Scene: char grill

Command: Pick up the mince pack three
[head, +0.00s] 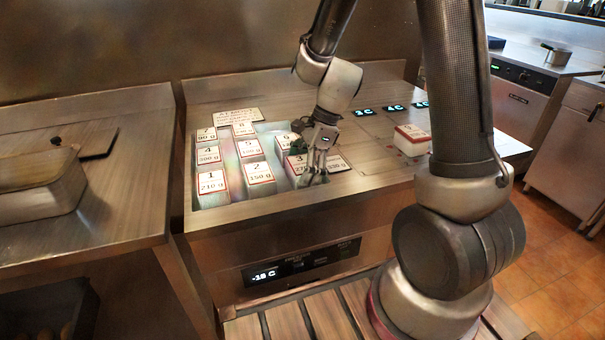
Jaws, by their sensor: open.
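Mince pack three (297,166), a pale pack with a red-edged label marked 3, sits at the front right of the packs in the open chilled well (240,204). My gripper (314,178) points down at the right side of pack three, its fingers open. The fingers and wrist cover the right part of the pack and its label. I cannot tell whether the fingers touch the pack or stand around it.
Pack one (211,183) and pack two (258,174) sit left of pack three, with several more packs behind. A red and white pack (412,141) stands on the right counter. A metal container (40,188) is at the left.

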